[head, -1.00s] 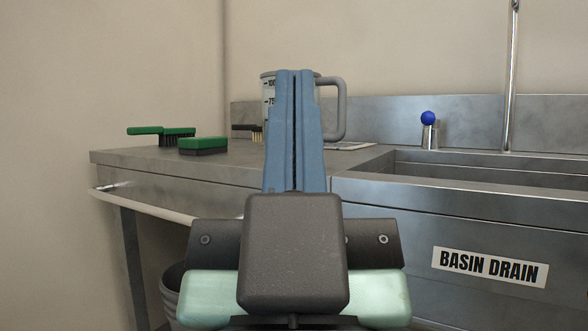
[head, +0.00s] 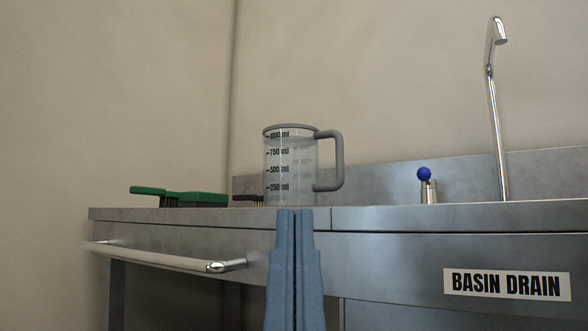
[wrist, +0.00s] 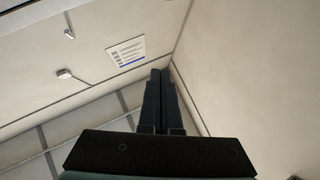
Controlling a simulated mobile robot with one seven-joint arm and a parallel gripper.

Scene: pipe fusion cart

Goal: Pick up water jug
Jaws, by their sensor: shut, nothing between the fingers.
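The water jug (head: 290,172) is a clear measuring jug with a grey rim, dark volume marks and a grey handle on its right side. It stands upright on the steel counter in the head view. My gripper (head: 295,213) has blue fingers pressed together with nothing between them. It points up in front of the counter edge, and its tips show just below the jug's base in the picture. The wrist view shows the closed fingers (wrist: 161,72) against walls and ceiling; the jug is not in that view.
Green brushes (head: 178,197) lie left of the jug on the counter (head: 200,219). A metal rail (head: 165,256) runs along the front left. A blue-knobbed tap (head: 425,180) and a tall spout (head: 494,110) stand to the right. The jug's handle side is clear up to the blue knob.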

